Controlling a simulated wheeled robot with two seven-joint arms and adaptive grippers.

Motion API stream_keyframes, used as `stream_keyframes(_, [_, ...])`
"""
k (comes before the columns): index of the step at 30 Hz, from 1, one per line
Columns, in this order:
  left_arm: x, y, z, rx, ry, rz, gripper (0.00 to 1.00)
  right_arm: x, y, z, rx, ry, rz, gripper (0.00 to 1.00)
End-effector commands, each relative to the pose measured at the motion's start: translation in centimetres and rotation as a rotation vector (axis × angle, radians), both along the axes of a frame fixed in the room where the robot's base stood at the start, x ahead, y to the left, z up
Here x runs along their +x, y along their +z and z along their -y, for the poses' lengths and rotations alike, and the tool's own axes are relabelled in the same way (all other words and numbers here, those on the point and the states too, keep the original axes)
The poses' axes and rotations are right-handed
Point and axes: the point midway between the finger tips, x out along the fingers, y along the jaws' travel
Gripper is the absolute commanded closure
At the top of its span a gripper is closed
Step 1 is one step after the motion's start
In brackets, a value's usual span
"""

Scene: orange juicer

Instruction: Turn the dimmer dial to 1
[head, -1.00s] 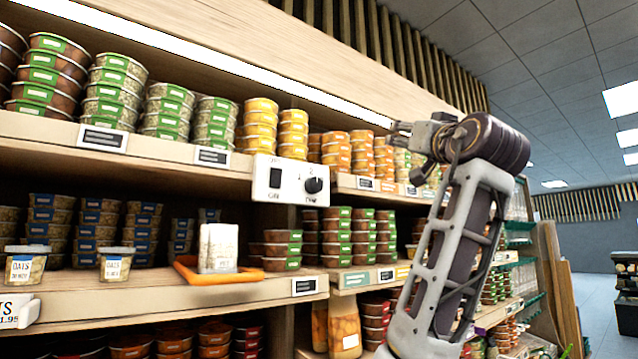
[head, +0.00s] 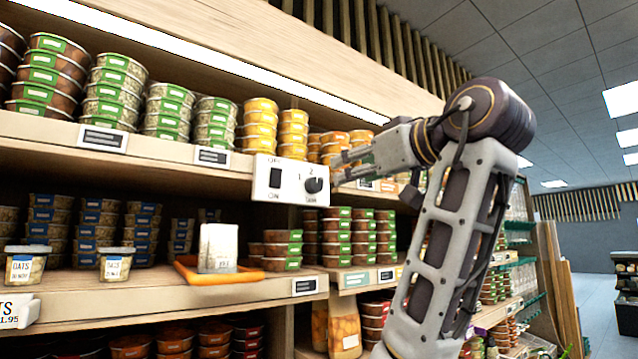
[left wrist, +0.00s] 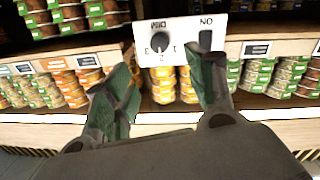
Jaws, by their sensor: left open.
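The white switch panel (head: 262,190) is fixed to the shelf edge. Its black dimmer dial (head: 313,185) is on the right side, with marks 1 and 2 legible above it. In the left wrist view the dial (left wrist: 162,45) appears upside down, with 1, 2 and 3 around it. I cannot tell clearly which mark it points to. My left gripper (head: 340,169) is open, just right of the dial and apart from it. In the left wrist view its spread fingers (left wrist: 164,78) frame the dial, with nothing between them. My right gripper is not in view.
A black ON/OFF switch (head: 275,178) is left of the dial on the same panel. Stacked tubs (head: 260,125) fill the shelf above. An orange tray (head: 200,276) with a white block (head: 218,248) sits below. Open space lies in front of the panel.

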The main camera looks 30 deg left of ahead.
Motion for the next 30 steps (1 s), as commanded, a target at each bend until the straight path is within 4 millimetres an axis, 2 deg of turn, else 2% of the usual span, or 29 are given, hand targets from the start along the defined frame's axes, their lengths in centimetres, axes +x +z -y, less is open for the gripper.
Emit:
stream_keyframes(8, [0.1,0.0,-0.2,0.001,-0.001,0.0,0.44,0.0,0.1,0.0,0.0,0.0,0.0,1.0])
stream_keyframes(14, [0.6,0.1,-1.2,0.001,0.0,0.0,0.44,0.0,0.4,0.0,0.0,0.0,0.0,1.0])
stream_keyframes(30, [3.6,0.2,-7.3,0.002,0.001,-0.001,0.44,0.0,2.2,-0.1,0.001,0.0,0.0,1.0])
